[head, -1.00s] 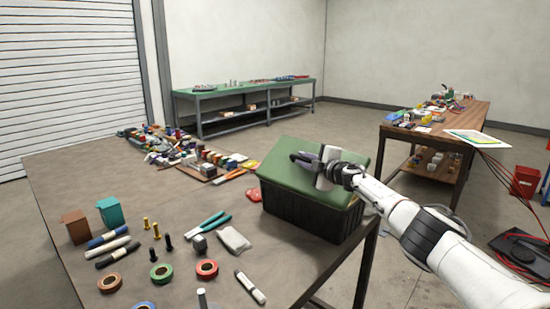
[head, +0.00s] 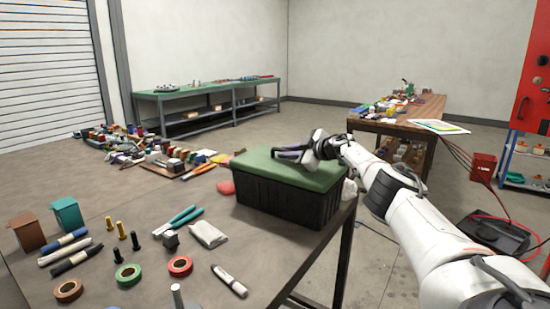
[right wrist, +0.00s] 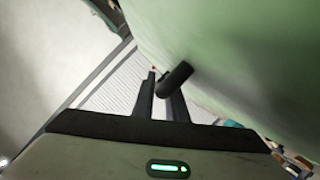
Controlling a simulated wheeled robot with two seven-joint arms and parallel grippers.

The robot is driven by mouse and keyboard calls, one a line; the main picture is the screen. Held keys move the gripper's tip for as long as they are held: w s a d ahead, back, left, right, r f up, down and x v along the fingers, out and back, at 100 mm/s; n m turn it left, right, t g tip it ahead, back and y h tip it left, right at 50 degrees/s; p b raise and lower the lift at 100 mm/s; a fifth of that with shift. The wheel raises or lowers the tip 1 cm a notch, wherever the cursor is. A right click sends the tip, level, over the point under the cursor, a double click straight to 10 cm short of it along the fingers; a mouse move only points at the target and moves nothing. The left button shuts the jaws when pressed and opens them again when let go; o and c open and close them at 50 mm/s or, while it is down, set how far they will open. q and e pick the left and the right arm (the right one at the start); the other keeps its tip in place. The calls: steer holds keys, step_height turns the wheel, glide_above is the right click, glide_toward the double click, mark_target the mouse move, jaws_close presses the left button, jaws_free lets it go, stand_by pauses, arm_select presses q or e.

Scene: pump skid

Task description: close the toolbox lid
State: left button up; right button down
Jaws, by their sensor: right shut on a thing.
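The toolbox has a black body (head: 285,203) and stands near the right edge of the brown workbench. Its green lid (head: 262,165) lies about level over the body, with no clear gap along the front in the head view. The lid has a dark handle (head: 286,151) on top. My right gripper (head: 304,154) is at the lid's top and shut on the handle. In the right wrist view the fingers (right wrist: 163,95) are around the dark handle (right wrist: 176,78), close to the green lid surface (right wrist: 235,55). My left gripper is not in view.
The workbench (head: 130,195) holds tape rolls, bolts, pliers (head: 180,217) and a pale pouch (head: 208,234) left of the toolbox. A whitish item (head: 349,190) sits by the toolbox's right end. A wooden table (head: 420,112) and red box (head: 483,166) stand at right.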

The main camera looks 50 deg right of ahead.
steer(key=shift+d+r+b, duration=0.1)
steer(key=shift+d+b, duration=0.05)
steer(key=shift+b, duration=0.15)
stand_by(0.4)
steer(key=c, duration=2)
jaws_free()
steer(key=shift+w, duration=0.1)
steer(key=shift+o, duration=1.2)
